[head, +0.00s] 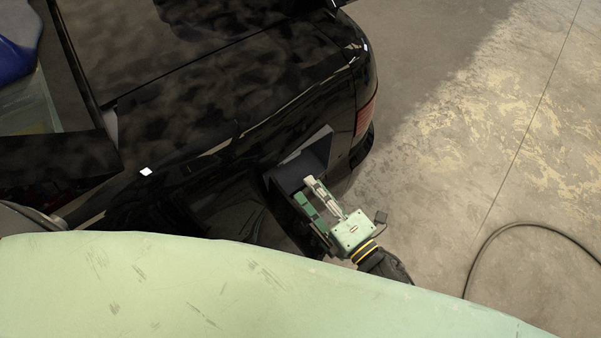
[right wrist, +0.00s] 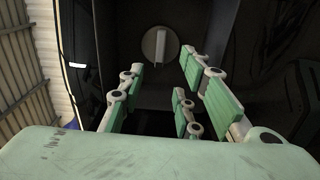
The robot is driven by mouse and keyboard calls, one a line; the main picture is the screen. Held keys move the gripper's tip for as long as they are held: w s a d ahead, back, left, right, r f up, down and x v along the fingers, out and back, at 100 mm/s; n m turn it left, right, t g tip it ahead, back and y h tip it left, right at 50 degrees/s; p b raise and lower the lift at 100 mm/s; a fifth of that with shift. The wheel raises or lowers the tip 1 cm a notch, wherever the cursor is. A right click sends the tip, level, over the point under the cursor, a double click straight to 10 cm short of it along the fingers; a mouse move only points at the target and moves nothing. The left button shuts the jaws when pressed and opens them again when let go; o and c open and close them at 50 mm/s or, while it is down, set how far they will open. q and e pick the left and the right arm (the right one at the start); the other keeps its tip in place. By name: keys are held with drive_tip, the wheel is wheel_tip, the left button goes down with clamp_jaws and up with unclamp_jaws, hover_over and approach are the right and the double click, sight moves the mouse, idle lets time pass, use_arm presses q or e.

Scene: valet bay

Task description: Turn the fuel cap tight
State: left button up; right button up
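The fuel cap (right wrist: 158,50) is a grey disc with a raised upright grip bar across it. It sits in a dark recess, seen in the right wrist view. In the head view I cannot make it out. My right gripper (head: 305,195) is at the fuel opening in the car's side. In the right wrist view its green-padded fingers (right wrist: 163,74) are spread wide, with nothing between them. The cap shows beyond the fingertips, roughly between them and apart from them. My left gripper is not in view.
The black car (head: 230,90) fills the upper left. Its fuel flap (head: 316,147) stands open close beside the right gripper. A dark hose (head: 535,226) curves over the concrete floor (head: 510,110) at the right, which is otherwise clear.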

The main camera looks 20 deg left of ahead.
drive_tip(key=v, duration=0.2)
drive_tip(key=shift+s+d, duration=0.2)
idle(0.4)
